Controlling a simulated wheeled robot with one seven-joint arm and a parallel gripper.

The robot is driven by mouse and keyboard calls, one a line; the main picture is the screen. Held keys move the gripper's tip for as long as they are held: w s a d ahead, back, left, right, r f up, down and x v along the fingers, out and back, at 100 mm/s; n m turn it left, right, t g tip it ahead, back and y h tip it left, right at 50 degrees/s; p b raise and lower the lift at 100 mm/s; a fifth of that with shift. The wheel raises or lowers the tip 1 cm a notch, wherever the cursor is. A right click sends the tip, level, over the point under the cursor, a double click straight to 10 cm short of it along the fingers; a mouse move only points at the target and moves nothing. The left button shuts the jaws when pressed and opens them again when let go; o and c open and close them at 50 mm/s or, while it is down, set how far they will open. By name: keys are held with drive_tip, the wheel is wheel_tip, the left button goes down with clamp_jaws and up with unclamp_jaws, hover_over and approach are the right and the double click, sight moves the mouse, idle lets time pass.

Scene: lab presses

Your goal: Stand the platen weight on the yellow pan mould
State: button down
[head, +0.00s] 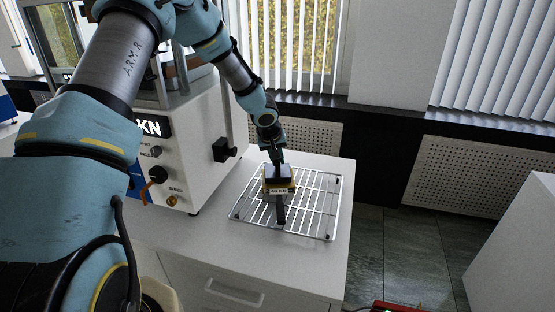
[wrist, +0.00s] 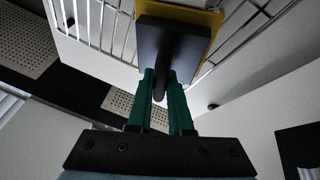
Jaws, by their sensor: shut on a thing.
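The platen weight is a dark square block (head: 279,171) with an upright dark post on top. It is directly over the yellow pan mould (head: 292,187), low down; I cannot tell if they touch. My gripper (head: 279,157) points down and is shut on the weight's post. In the wrist view my green fingers (wrist: 161,100) close around the post, with the dark weight (wrist: 150,42) beyond them. The yellow mould (wrist: 208,18) shows past its edge, mostly hidden by it. The mould has a pale label on its front and a dark handle towards the camera.
The mould stands on a wire rack (head: 318,205) on a pale bench (head: 342,178). A white press (head: 190,145) with knobs and a side lever stands to the left. A louvred window and perforated panels are behind; open floor lies to the right.

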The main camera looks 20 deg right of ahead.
drive_tip(key=shift+d+f, duration=0.1)
drive_tip(key=shift+f, duration=0.2)
idle(0.4)
drive_tip(key=c, duration=0.8)
unclamp_jaws()
drive_tip(key=shift+o, duration=0.2)
drive_tip(key=shift+f, duration=0.15)
drive_tip(key=p+v, duration=0.1)
drive_tip(key=v, duration=1)
